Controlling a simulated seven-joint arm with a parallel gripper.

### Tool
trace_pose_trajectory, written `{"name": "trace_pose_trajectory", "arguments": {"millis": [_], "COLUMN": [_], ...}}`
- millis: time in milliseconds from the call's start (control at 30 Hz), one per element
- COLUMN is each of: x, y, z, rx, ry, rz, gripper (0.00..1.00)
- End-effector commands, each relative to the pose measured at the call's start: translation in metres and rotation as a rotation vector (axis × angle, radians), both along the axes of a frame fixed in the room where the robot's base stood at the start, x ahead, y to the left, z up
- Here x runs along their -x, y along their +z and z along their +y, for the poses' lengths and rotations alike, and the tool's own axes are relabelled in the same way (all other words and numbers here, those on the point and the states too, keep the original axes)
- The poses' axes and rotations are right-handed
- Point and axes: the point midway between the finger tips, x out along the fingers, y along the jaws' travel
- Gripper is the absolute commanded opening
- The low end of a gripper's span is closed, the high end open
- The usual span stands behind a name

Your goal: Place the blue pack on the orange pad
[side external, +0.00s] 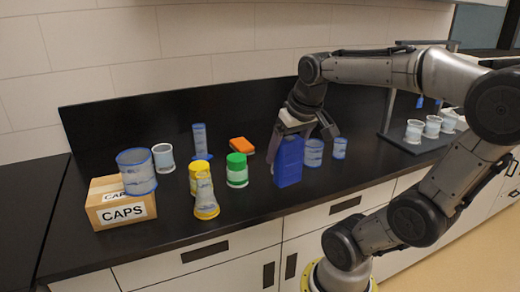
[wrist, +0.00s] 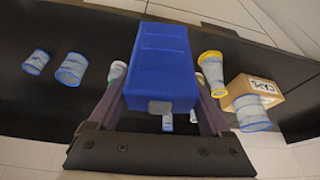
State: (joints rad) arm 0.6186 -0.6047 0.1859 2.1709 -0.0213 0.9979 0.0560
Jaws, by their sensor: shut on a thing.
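The blue pack (side external: 288,165) is upright in my gripper (side external: 303,130), in front of the cups at the middle of the black counter. I cannot tell whether its base touches the counter. In the wrist view the pack (wrist: 160,55) fills the space between the two fingers of my gripper (wrist: 160,100), which are shut on its sides. The orange pad (side external: 242,145) lies flat on the counter, behind and to the left of the pack, just behind a green-lidded jar. I cannot make out the pad in the wrist view.
The green-lidded jar (side external: 237,170) and yellow-rimmed containers (side external: 205,195) stand left of the pack. Blue-rimmed cups (side external: 314,152) stand close to its right. A cardboard CAPS box (side external: 120,203) is at the left. A rack with white cups (side external: 432,127) is at the right.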

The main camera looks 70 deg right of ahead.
Motion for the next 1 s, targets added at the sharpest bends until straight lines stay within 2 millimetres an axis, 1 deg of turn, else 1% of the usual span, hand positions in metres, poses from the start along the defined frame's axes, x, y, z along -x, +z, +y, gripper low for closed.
{"name": "trace_pose_trajectory", "arguments": {"millis": [33, 67, 200, 300, 400, 467, 567, 633, 700, 800, 900, 1000], "x": [-0.007, -0.011, -0.042, -0.066, -0.088, -0.101, -0.122, -0.134, -0.145, -0.155, -0.159, -0.160], "y": [0.010, 0.017, 0.046, 0.062, 0.072, 0.075, 0.076, 0.073, 0.067, 0.055, 0.040, 0.028], "z": [-0.004, -0.008, -0.035, -0.059, -0.084, -0.101, -0.129, -0.149, -0.167, -0.191, -0.207, -0.213], "rx": [0.002, 0.002, 0.001, 0.000, 0.000, -0.001, -0.001, -0.002, -0.002, -0.002, -0.001, 0.001], "ry": [0.004, 0.008, 0.007, -0.001, -0.012, -0.021, -0.037, -0.051, -0.065, -0.086, -0.104, -0.113], "rz": [-0.003, -0.002, 0.001, 0.000, 0.000, 0.001, 0.002, 0.001, 0.001, 0.003, 0.002, -0.001], "gripper": [0.14, 0.14, 0.14, 0.14, 0.14, 0.14, 0.14, 0.14, 0.14, 0.14, 0.14, 0.14]}}
